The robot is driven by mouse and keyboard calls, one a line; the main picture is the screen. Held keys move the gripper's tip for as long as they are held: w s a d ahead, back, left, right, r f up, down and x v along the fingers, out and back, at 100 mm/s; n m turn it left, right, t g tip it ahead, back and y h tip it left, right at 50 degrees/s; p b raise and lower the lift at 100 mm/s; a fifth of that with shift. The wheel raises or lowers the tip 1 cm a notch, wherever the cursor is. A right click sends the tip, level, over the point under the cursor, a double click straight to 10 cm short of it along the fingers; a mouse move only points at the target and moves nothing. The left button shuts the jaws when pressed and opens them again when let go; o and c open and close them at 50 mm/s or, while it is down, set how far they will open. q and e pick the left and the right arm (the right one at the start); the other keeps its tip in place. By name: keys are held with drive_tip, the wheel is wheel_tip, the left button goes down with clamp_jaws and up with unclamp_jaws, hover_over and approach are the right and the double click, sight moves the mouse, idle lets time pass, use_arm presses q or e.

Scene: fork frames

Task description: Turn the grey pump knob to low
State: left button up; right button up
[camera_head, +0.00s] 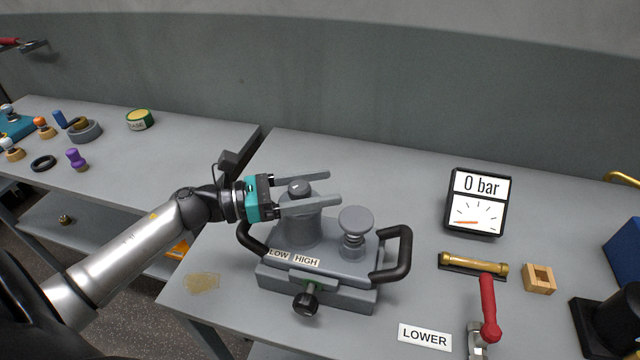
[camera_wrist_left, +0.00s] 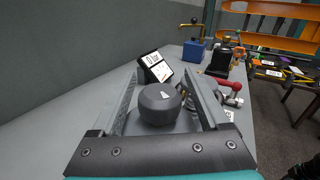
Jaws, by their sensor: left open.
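The grey pump (camera_head: 325,292) stands on the table with a black handle at each side. Its grey knob (camera_head: 299,187) sits on a grey cylinder at the back left of the pump. LOW (camera_head: 279,255) and HIGH (camera_head: 306,261) labels are on the pump's front edge. My left gripper (camera_head: 334,188) is open, with one finger on each side of the knob. In the left wrist view the knob (camera_wrist_left: 160,108) shows between the two fingers with a white mark on its top, and a gap shows beside it. Which label the mark points to I cannot tell. My right gripper is out of view.
A gauge (camera_head: 478,202) reading 0 bar stands behind, to the right. A grey round-topped plunger (camera_head: 355,220) is beside the knob. A red-handled valve (camera_head: 489,310), brass cylinder (camera_head: 474,263) and wooden block (camera_head: 539,279) are at right. A LOWER label (camera_head: 425,337) lies in front.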

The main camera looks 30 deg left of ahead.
use_arm(q)
drive_tip(key=shift+w+d, duration=0.15)
clamp_jaws()
idle(0.6)
